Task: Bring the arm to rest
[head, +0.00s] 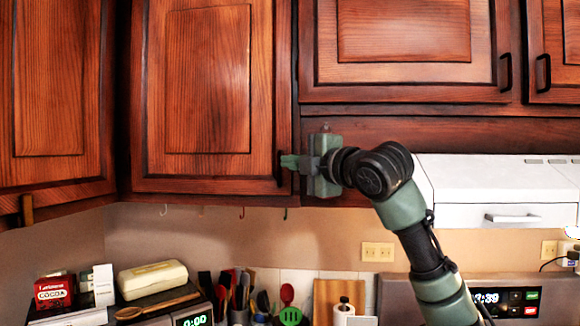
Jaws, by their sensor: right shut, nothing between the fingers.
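My right arm (410,220) rises from the lower right and bends at a black joint. Its green and grey right gripper (287,162) points left, with its fingertips beside the black handle of the tall wall cabinet door (208,80). The fingers are shut with nothing between them. Whether the fingertips touch the handle I cannot tell. That cabinet door looks closed. My left gripper is not in view.
A white range hood (490,190) is to the right of the arm. Below are a cocoa box (53,292), a bread-like loaf or case (152,279), a utensil cluster (235,292) and a cutting board (335,292). Open air lies between cabinets and counter.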

